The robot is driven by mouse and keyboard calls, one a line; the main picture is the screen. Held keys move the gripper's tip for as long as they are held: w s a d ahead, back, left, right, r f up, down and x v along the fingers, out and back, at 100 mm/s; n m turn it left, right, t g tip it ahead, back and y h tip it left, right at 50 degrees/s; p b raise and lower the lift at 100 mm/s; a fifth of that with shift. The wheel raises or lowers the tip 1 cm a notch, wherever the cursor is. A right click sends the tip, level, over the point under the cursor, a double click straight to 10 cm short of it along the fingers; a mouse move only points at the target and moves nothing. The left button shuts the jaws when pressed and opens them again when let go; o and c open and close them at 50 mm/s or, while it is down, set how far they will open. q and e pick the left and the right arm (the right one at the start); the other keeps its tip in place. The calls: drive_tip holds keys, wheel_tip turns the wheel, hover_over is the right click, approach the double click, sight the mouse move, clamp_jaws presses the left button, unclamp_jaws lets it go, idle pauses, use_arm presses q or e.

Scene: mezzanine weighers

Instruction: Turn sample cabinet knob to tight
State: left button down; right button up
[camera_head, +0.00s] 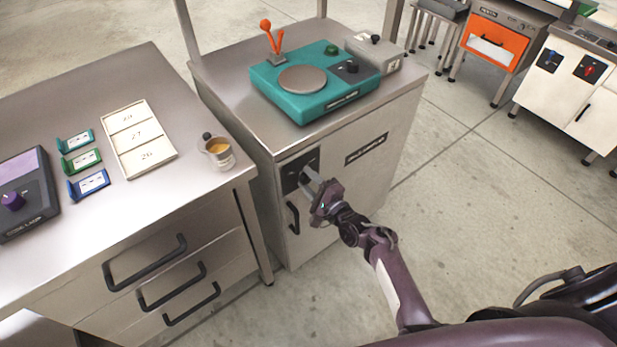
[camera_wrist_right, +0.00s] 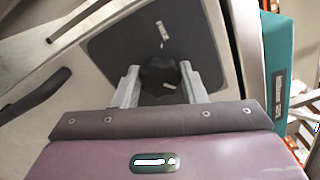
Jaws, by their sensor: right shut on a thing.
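The sample cabinet (camera_head: 350,185) stands in the middle of the head view, with a dark label on its white front. Its black knob sits on a dark square plate (camera_head: 290,170) at the upper left of the front. In the right wrist view the knob (camera_wrist_right: 158,74) is between the two grey fingers of my right gripper (camera_wrist_right: 158,88), which is shut on it. White marks show on the plate above the knob and at the knob's lower edge. My right gripper (camera_head: 310,180) reaches the plate in the head view and hides most of the knob. My left gripper is not in view.
A black door handle (camera_head: 293,217) is just below the plate. A teal scale (camera_head: 315,85) stands on the cabinet top. The left counter (camera_head: 110,210) holds a cup (camera_head: 219,152), a card tray (camera_head: 138,140) and small colored holders. Open floor lies to the right.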

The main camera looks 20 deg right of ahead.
drive_tip(key=shift+m+p, duration=0.45)
drive_tip(key=shift+m, duration=0.75)
drive_tip(key=o, duration=1)
drive_tip(key=shift+d, duration=0.1)
drive_tip(key=v, duration=0.7)
drive_tip(key=shift+s+p, duration=0.35)
drive_tip(key=shift+d, duration=0.1)
